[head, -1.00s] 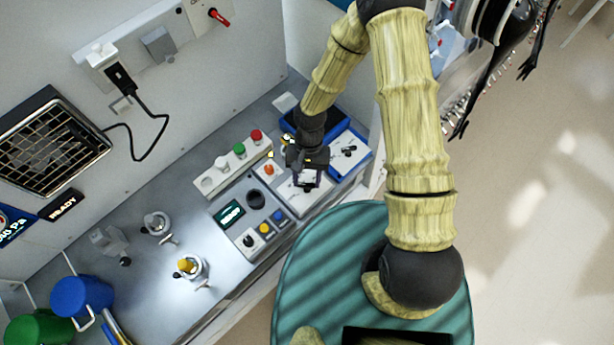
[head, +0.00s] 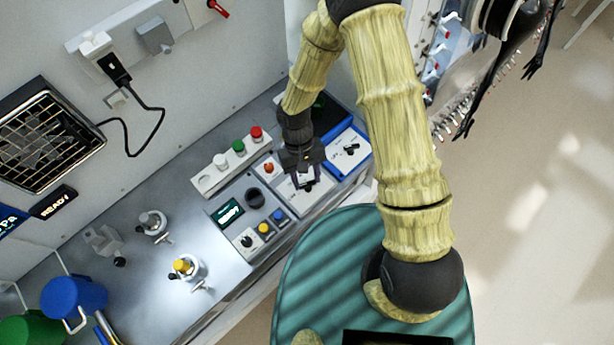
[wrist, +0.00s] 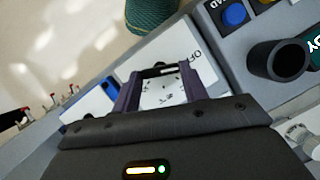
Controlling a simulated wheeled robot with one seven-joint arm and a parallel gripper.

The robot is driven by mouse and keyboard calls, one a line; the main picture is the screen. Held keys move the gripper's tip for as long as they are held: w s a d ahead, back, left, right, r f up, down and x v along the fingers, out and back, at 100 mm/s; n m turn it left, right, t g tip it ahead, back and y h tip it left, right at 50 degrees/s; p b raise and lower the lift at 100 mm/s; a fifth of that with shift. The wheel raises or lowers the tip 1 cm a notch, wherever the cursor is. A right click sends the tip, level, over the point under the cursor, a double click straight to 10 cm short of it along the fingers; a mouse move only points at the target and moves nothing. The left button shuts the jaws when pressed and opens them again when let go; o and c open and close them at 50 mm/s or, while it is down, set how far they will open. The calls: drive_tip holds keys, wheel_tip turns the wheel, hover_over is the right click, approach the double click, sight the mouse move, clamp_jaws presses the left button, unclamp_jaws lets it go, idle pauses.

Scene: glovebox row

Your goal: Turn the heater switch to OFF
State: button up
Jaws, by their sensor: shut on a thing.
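My gripper (head: 306,180) reaches down onto a white switch plate (head: 302,200) on the bench's control strip. In the wrist view its two purple fingers (wrist: 160,76) stand on either side of a dark switch handle (wrist: 158,70), and they are shut on it. The white plate (wrist: 176,62) carries printed marks and lettering that begins "OF" beside the right finger. The fingers cover much of the switch, so its exact pointing is hard to read.
A blue-framed plate with a black switch (head: 350,149) lies right of my gripper. Left are a dark round cup (head: 255,197), a green display (head: 230,211) and a button strip (head: 216,174). Two clamped fittings (head: 184,266) stand farther left. A heater grille (head: 42,135) is on the wall.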

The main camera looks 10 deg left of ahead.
drive_tip(key=shift+s+n+h+b, duration=0.2)
drive_tip(key=shift+n+h+b, duration=0.1)
drive_tip(key=shift+n, duration=0.5)
drive_tip(key=o, duration=1)
drive_tip(key=shift+w+a+r, duration=0.1)
drive_tip(key=shift+w+r, duration=0.2)
drive_tip(key=shift+r, duration=0.15)
drive_tip(key=b+v, duration=0.1)
drive_tip(key=v, duration=0.4)
drive_tip(key=b+v, duration=0.1)
drive_tip(key=v, duration=0.5)
drive_tip(key=b+v, duration=0.1)
drive_tip(key=v, duration=0.4)
drive_tip(key=shift+s+r+b, duration=0.25)
drive_tip(key=shift+r+b, duration=0.05)
drive_tip(key=shift+r, duration=0.05)
